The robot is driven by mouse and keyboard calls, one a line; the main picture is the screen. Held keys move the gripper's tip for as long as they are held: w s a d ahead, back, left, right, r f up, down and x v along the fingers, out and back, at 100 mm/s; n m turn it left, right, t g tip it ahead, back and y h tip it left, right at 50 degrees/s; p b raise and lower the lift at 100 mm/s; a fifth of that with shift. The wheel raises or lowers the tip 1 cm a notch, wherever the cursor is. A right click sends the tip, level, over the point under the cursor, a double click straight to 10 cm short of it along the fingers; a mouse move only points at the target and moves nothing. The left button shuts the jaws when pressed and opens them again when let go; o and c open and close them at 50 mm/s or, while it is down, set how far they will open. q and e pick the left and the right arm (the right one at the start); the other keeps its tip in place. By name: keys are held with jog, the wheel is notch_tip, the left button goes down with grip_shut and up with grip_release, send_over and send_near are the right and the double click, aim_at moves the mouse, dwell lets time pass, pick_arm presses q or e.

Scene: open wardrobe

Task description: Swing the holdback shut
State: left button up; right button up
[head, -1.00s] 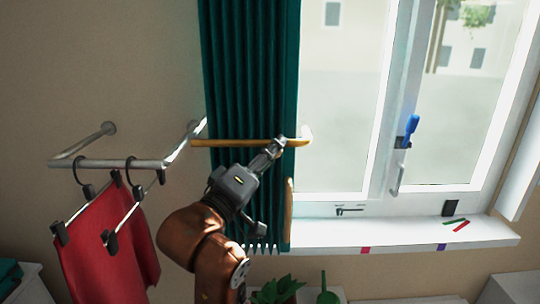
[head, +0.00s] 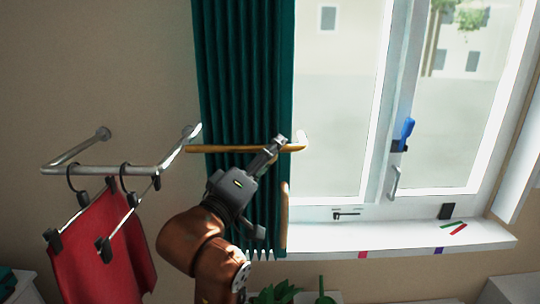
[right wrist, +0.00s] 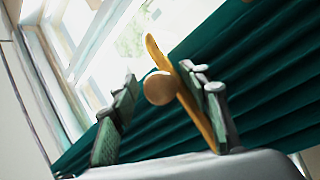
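The holdback (head: 225,149) is a wooden bar lying across the front of the teal curtain (head: 245,75), with a pale rounded piece at its right end. My right gripper (head: 279,142) is at the bar near that right end. In the right wrist view my right gripper (right wrist: 162,112) has its fingers spread. The holdback's bar (right wrist: 158,55) and round wooden knob (right wrist: 159,88) show between them, nearer the right finger. Whether that finger touches the bar is unclear. My left gripper is not in view.
An upright wooden piece (head: 284,215) is at the curtain's lower right edge. A metal rail (head: 110,170) with red cloth (head: 100,245) on hangers is at left. A plant (head: 277,294) is below.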

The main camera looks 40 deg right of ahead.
jog(key=shift+a+f, duration=0.15)
jog(key=shift+a, duration=0.1)
jog(key=v, duration=1.1)
jog(key=shift+s+a, duration=0.15)
jog(key=shift+a, duration=0.15)
jog(key=shift+d, duration=0.1)
